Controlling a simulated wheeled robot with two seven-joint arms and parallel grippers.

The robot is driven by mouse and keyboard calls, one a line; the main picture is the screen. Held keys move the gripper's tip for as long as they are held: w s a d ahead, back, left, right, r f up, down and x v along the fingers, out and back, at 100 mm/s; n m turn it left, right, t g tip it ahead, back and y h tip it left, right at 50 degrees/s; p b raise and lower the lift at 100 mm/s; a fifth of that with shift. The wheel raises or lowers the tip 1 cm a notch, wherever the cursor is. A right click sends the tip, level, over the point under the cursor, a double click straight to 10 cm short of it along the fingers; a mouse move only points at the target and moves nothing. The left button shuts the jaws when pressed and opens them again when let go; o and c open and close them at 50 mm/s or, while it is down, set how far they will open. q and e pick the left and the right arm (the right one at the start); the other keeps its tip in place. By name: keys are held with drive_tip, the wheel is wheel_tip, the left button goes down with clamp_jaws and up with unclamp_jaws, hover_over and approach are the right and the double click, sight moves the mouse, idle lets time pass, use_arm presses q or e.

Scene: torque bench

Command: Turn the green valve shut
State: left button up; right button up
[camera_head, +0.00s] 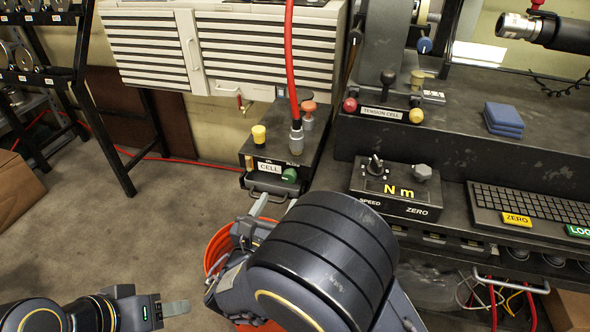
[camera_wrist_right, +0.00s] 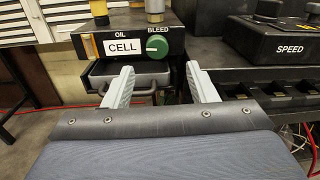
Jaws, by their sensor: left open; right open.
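The green valve (camera_head: 289,174) is a round knob on the front of a dark box labelled CELL. In the right wrist view the green valve (camera_wrist_right: 157,46) sits under the word BLEED, with a white mark on its face. My right gripper (camera_wrist_right: 160,69) is open and empty, its fingers spread below and to either side of the valve, not closed on it. In the head view my right gripper (camera_head: 262,206) is just below the box, partly hidden by my own arm. My left gripper (camera_head: 175,308) is open and empty at the lower left, away from the box.
A yellow knob (camera_head: 259,134) and a red hose (camera_head: 290,70) top the box; a drawer with a handle (camera_head: 268,187) lies below the valve. A speed control box (camera_head: 395,190) stands to the right. An orange bucket (camera_head: 217,246) is beneath my right arm.

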sight(288, 180)
drive_tip(key=x, duration=0.8)
drive_tip(key=shift+w+a+b, duration=0.15)
drive_tip(key=shift+w+b, duration=0.1)
drive_tip(key=shift+b, duration=0.1)
use_arm(q)
drive_tip(key=shift+w+d+f, duration=0.15)
drive_tip(key=shift+w+f, duration=0.2)
use_arm(e)
drive_tip(key=shift+c, duration=0.3)
